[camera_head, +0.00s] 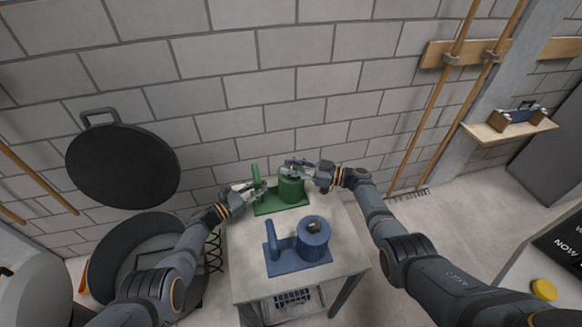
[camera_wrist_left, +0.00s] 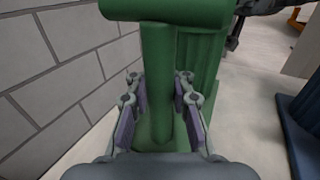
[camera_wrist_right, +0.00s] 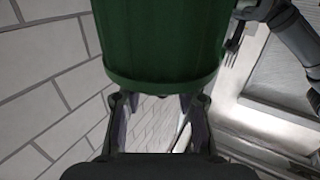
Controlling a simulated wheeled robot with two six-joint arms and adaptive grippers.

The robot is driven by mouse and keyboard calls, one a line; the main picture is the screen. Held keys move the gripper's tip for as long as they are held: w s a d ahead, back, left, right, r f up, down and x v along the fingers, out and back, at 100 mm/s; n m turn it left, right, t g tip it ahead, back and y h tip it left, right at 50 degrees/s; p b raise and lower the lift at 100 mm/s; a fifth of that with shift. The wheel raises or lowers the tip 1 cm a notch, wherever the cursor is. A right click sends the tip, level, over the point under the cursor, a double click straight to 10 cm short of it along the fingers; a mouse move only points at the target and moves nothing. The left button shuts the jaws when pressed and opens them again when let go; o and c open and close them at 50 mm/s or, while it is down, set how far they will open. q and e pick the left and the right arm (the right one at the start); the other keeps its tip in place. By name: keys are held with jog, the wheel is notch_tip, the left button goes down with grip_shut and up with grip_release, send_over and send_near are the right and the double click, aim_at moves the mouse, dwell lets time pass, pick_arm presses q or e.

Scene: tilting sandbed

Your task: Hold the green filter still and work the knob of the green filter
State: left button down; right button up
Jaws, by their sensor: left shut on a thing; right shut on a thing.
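The green filter (camera_head: 291,189) stands upright on its green base at the back of the small table, near the wall. My left gripper (camera_head: 257,188) is shut on its upright green post; the left wrist view shows the post (camera_wrist_left: 157,75) between the two fingers. My right gripper (camera_head: 293,171) is at the top of the filter and shut on its knob. The fingers hide most of the knob. In the right wrist view the green body (camera_wrist_right: 160,40) fills the upper middle, in front of the fingers, and the knob cannot be made out.
A blue filter (camera_head: 313,238) with its own knob stands on the front of the table (camera_head: 245,283), close to the green one. A block wall (camera_head: 190,90) rises right behind. A basket (camera_head: 293,298) sits under the table. A round dark lid (camera_head: 123,165) is at left.

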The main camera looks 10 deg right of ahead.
dwell(0.3)
jog(key=o, duration=1.2)
jog(key=shift+c, duration=0.2)
jog(key=shift+d, duration=0.1)
jog(key=v, duration=1.2)
jog(key=shift+w, duration=0.15)
jog(key=shift+o, duration=0.2)
